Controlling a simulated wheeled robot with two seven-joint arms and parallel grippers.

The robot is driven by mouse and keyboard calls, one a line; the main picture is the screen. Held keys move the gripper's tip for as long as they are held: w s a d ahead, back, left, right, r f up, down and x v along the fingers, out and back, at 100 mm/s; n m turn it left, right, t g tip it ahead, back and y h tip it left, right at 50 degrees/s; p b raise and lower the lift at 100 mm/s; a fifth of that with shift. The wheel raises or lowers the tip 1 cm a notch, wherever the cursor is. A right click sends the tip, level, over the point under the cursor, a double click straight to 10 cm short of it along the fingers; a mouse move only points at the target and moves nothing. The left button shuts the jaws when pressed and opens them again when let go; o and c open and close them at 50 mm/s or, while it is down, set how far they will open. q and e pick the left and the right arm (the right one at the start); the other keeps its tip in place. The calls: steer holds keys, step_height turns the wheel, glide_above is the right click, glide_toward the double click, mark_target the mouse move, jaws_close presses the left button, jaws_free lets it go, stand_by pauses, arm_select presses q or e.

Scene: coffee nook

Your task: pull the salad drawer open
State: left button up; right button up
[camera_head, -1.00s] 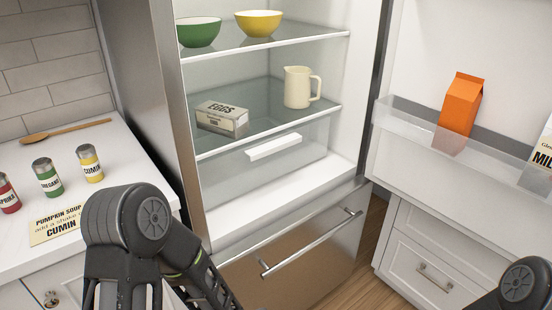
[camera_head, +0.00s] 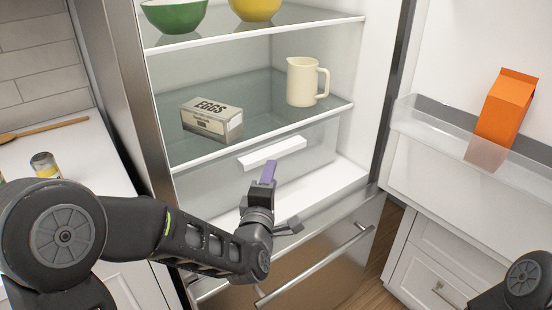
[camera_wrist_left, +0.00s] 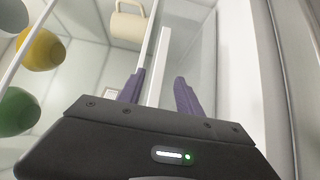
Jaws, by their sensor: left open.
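The salad drawer (camera_head: 215,192) is the clear bin under the fridge's lower shelf, with a white bar handle (camera_head: 262,155) on its front. The drawer looks shut. My left gripper (camera_head: 268,172) is in front of the drawer, its purple fingertips just below the handle in the head view. In the left wrist view the purple fingers (camera_wrist_left: 159,92) are apart, and the white handle (camera_wrist_left: 158,65) runs between their lines. I cannot tell whether they touch it. My right gripper is out of view; only part of my right arm shows at the lower right.
An egg carton (camera_head: 212,119) and a cream jug (camera_head: 303,82) stand on the shelf above the drawer. The open fridge door at the right holds an orange carton (camera_head: 507,105). A steel lower drawer with a long bar handle (camera_head: 315,265) lies below. The counter (camera_head: 75,160) is at left.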

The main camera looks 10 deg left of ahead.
mark_target(277, 156)
arm_select(q)
steer(key=shift+w+a+p, duration=0.15)
steer(key=shift+w+a, duration=0.05)
steer(key=shift+w, duration=1.75)
steer(key=shift+w+a+p, duration=0.15)
steer(key=shift+w, duration=1.75)
steer(key=shift+c, duration=0.3)
jaws_close()
